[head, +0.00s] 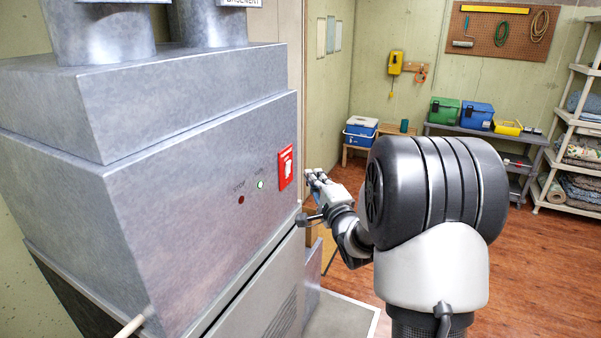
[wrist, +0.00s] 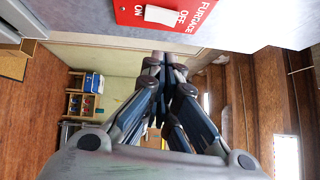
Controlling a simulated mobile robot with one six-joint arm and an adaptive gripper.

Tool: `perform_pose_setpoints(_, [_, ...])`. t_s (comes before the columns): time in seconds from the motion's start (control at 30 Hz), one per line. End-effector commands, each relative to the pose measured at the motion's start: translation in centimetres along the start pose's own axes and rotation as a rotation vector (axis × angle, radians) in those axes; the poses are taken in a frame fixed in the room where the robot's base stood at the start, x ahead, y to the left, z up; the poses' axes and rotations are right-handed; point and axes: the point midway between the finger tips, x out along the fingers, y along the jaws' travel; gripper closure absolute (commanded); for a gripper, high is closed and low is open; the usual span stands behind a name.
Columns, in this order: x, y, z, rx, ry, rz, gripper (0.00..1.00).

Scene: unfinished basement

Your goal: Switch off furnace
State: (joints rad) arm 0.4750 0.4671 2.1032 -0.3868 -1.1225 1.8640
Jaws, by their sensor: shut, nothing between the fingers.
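The furnace (head: 200,190) is a large grey metal box at the left of the head view. A red switch plate (head: 285,167) is on its front face, near the right edge. I cannot tell which way the switch is set. A green light (head: 260,184) glows beside the plate; the red light (head: 240,199) looks dark. My gripper (head: 316,177) is shut and empty, just right of the plate; its fingertips (wrist: 164,57) appear apart from it.
A handle-like knob (head: 308,219) sticks out at the furnace edge below my gripper. Behind are a blue cooler (head: 361,130), a workbench with bins (head: 470,113) and a shelf unit (head: 575,140). The wooden floor (head: 530,260) at right is clear.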

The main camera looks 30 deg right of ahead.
Motion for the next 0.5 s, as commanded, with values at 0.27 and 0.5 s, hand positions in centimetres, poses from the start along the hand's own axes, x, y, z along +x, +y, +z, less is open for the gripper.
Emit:
perform_pose_setpoints(0.27, [3.2, 0.1, 2.4, -0.001, -0.003, 0.0, 1.0])
perform_pose_setpoints(0.5, [3.7, 0.1, 2.8, 0.0, -0.001, 0.0, 1.0])
